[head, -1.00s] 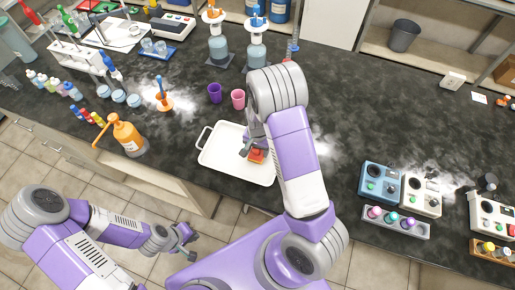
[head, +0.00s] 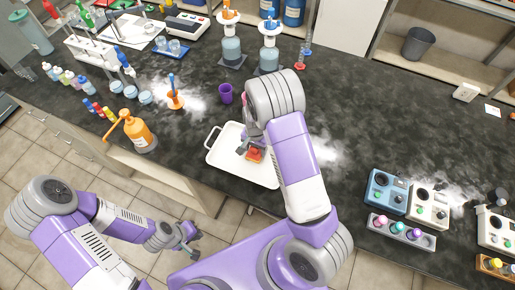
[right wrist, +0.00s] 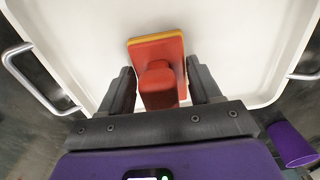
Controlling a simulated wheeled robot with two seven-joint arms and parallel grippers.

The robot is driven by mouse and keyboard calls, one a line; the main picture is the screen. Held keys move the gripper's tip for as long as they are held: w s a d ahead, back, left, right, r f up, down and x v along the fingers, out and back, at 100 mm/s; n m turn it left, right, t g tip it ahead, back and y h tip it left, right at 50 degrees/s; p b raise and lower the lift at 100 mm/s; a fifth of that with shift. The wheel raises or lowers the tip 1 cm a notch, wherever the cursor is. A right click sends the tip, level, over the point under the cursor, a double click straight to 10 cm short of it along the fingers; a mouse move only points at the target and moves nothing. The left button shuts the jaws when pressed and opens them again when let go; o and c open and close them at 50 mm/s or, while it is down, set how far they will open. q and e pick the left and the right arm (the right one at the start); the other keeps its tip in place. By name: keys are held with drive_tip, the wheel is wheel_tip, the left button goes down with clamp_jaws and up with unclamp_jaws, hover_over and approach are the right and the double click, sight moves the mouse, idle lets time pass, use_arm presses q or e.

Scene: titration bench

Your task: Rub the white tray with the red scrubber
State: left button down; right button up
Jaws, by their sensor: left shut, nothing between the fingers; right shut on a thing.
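The white tray (head: 228,164) lies on the dark bench in front of me, with a handle at its left end. The red scrubber (head: 255,155) is at the tray's inner floor, partly hidden by my right arm in the head view. My right gripper (right wrist: 158,90) is shut on the handle of the red scrubber (right wrist: 157,50), whose yellow layer shows at its edge, over the tray floor (right wrist: 80,40). I cannot tell whether the scrubber touches the floor. My left gripper (head: 191,240) is shut and empty, low in front of the bench, well away from the tray.
A purple cup (head: 225,93) stands just behind the tray. An orange bottle (head: 138,132) stands to its left. Grey and blue devices (head: 385,190) and a vial rack (head: 401,232) are to the right. Bench between tray and devices is clear, with a whitish patch.

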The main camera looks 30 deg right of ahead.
sight(266, 158)
drive_tip(key=shift+s+d+f, duration=0.2)
drive_tip(key=shift+s+d, duration=0.75)
drive_tip(key=shift+s, duration=0.25)
drive_tip(key=shift+s+d+f, duration=0.1)
drive_tip(key=shift+s+d, duration=0.3)
drive_tip(key=shift+s, duration=0.2)
drive_tip(key=shift+c, duration=0.9)
wheel_tip(266, 158, up, 6)
drive_tip(key=p, duration=0.4)
drive_tip(key=shift+w+p, duration=0.25)
drive_tip(key=shift+p, duration=0.15)
drive_tip(key=shift+r, duration=0.2)
wheel_tip(266, 158, up, 3)
drive_tip(key=p, duration=0.2)
drive_tip(key=shift+p, duration=0.3)
drive_tip(key=shift+f, duration=0.15)
